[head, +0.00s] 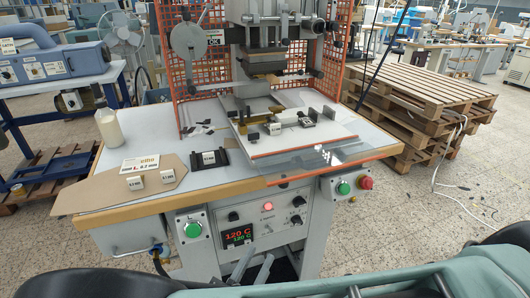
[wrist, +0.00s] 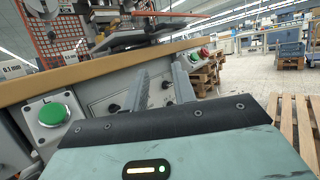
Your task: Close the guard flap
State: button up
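The guard flap (head: 335,157) is a clear panel with an orange front edge. In the head view it lies nearly flat in front of the press, folded down, its edge reaching over the front of the table. The orange mesh guard (head: 197,75) stands around the press (head: 265,62). My gripper (head: 258,252) is low in front of the control panel, below the flap and apart from it. The wrist view also shows my gripper (wrist: 160,70), with its two fingers apart and nothing between them.
The table (head: 95,160) holds a white bottle (head: 109,128), a black holder (head: 209,159) and a cardboard sheet (head: 160,182). Green buttons (head: 193,229) and a red button (head: 366,183) sit on the front boxes. Wooden pallets (head: 430,95) stand at right.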

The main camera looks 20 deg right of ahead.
aim_at(283, 184)
jog(key=shift+n+t, duration=0.4)
jog(key=shift+t, duration=0.2)
jog(key=shift+a+r+p+x, duration=0.2)
jog(key=shift+p+x, duration=0.8)
jog(key=shift+x, duration=1.85)
jog(key=shift+a+r+p+x, duration=0.2)
jog(key=shift+p+x, duration=0.8)
jog(key=shift+x, duration=1.85)
jog(key=shift+a+r+p+x, duration=0.2)
jog(key=shift+p+x, duration=0.8)
jog(key=shift+x, duration=1.85)
jog(key=shift+w, duration=0.2)
grip_shut()
